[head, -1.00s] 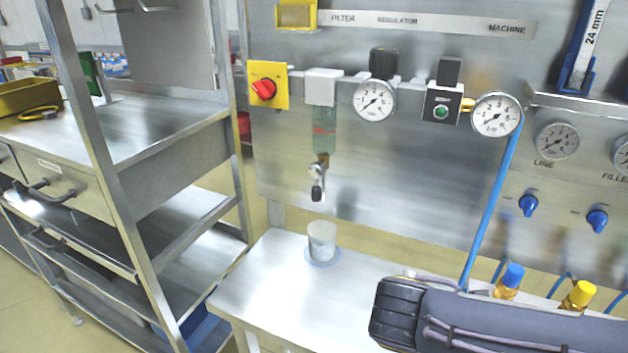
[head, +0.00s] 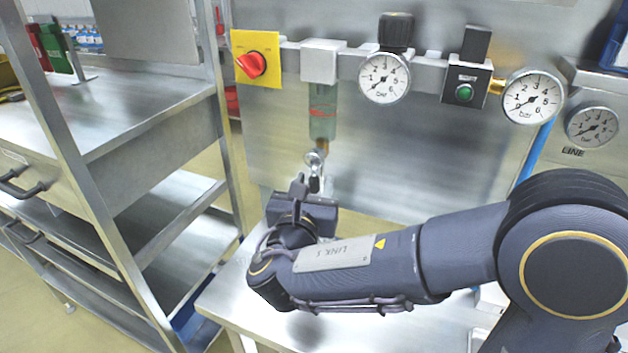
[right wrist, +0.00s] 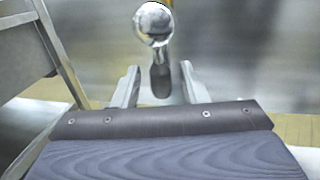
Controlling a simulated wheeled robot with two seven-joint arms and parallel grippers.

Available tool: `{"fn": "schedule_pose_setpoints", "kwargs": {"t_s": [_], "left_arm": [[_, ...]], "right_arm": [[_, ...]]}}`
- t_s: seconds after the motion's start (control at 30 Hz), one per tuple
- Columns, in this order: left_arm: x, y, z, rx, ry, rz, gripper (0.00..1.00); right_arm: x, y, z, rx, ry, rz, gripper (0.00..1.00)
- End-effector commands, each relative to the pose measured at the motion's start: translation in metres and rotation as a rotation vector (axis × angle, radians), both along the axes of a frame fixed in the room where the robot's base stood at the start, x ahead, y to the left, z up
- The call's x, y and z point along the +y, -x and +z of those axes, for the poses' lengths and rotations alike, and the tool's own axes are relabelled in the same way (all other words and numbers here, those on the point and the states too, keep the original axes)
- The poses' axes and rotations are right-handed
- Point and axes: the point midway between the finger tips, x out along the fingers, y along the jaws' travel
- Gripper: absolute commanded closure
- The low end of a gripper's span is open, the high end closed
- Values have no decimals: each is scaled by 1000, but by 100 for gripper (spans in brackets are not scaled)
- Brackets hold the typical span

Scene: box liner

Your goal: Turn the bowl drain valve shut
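The bowl drain valve (head: 315,158) is a small chrome valve with a black lever that hangs below the clear filter bowl (head: 323,112). In the right wrist view its chrome body (right wrist: 153,24) is at the top, with the black lever (right wrist: 160,78) pointing down. My right gripper (head: 307,184) is just below the valve and partly covers the lever in the head view. Its two fingers (right wrist: 160,80) are apart, one on each side of the lever in the picture, with gaps on both sides. Whether the lever lies fully between them in depth is unclear. My left gripper is not in view.
A yellow panel with a red rotary switch (head: 251,65) is left of the filter. Gauges (head: 384,78) and a regulator block with a green button (head: 466,82) are to the right. A metal shelf rack (head: 130,120) stands at left. The bench (head: 225,305) is below my arm.

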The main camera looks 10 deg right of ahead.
Motion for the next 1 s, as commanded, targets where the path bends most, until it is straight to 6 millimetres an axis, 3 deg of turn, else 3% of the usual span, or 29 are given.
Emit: {"fn": "schedule_pose_setpoints", "kwargs": {"t_s": [0.37,0.67,1.0], "left_arm": [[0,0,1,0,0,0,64],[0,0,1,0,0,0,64],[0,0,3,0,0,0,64]], "right_arm": [[-3,-7,0,0,-1,0,61],[-3,-7,0,0,-2,0,100],[-4,-7,1,5,5,0,100]]}}
